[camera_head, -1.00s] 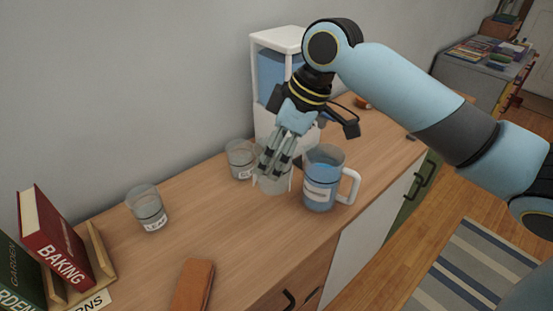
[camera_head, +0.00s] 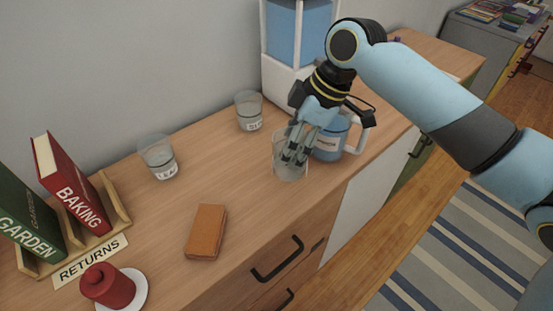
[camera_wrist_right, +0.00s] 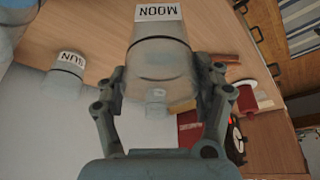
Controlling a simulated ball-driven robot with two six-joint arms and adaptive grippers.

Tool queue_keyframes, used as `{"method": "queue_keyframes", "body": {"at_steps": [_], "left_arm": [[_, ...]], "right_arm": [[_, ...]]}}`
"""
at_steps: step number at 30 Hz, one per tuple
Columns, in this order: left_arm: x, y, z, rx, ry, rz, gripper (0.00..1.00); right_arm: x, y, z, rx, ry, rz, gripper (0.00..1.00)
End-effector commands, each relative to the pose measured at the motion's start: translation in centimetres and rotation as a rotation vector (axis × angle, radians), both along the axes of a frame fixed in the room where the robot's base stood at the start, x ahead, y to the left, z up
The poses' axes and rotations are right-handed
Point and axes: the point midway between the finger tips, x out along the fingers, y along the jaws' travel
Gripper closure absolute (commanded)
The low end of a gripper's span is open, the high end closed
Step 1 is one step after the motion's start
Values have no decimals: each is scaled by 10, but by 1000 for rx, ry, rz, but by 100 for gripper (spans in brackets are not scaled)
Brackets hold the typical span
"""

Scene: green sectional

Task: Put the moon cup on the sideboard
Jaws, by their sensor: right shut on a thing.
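The moon cup (camera_head: 289,168) is a clear cup in my right gripper (camera_head: 296,157), near the front edge of the wooden sideboard (camera_head: 245,195). In the right wrist view the moon cup (camera_wrist_right: 160,58) shows its white MOON label between the two fingers of my right gripper (camera_wrist_right: 160,105), which is shut on it. I cannot tell whether the cup's base touches the sideboard top. My left gripper is not in view.
A blue pitcher (camera_head: 328,148) stands close behind the cup, partly hidden. The sun cup (camera_head: 249,112) and a LEAF-labelled cup (camera_head: 158,160) stand near the wall. An orange notebook (camera_head: 206,232), RETURNS book rack (camera_head: 118,212) and red object (camera_head: 106,286) are left. Bare wood lies between.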

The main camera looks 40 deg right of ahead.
Motion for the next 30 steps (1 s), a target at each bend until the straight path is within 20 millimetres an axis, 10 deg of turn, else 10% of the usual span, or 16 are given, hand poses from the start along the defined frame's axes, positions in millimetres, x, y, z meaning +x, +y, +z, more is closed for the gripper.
{"method": "queue_keyframes", "body": {"at_steps": [27,28,30], "left_arm": [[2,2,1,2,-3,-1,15],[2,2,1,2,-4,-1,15],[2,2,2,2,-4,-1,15]], "right_arm": [[22,19,-61,-2,1,0,65],[22,19,-60,-2,1,0,31],[22,19,-60,-2,1,1,22]]}}
